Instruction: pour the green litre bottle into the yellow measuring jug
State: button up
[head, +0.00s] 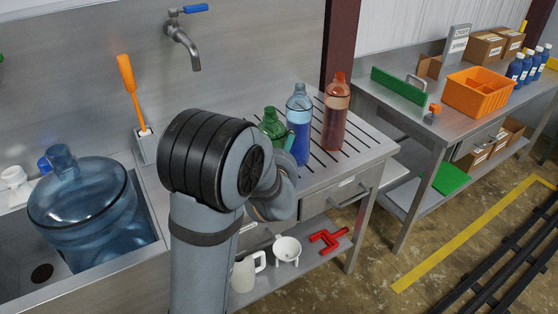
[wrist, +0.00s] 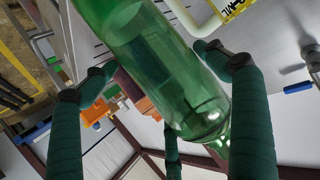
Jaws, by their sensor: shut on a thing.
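The green litre bottle (head: 272,122) shows its neck and shoulder above my arm, left of the blue bottle, in the head view. In the wrist view the green bottle (wrist: 155,65) fills the middle, between the dark green fingers of my gripper (wrist: 150,82), which is shut on it. I cannot tell whether its base touches the rack. A yellow label with dark print and a pale curved edge, seemingly the measuring jug (wrist: 228,10), shows at the top right of the wrist view. In the head view my arm hides most of the gripper, and no yellow jug shows.
A blue bottle (head: 299,125) and a red-brown bottle (head: 336,112) stand close by on the slotted draining top (head: 365,145). A large blue water jug (head: 85,205) sits in the sink at left. A tap (head: 185,40) juts from the back wall. An orange crate (head: 480,92) stands on the right bench.

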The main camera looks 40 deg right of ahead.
jog(key=n+g+p, duration=0.1)
jog(key=r+n+g+h+p, duration=0.1)
jog(key=n+p, duration=0.2)
jog(key=shift+s+r+g+h, duration=0.1)
jog(key=shift+r+g+h, duration=0.2)
jog(key=shift+g+h, duration=0.1)
dwell(0.6)
jog(key=shift+a, duration=0.1)
jog(key=shift+n+b, duration=0.3)
jog(key=shift+f, duration=0.1)
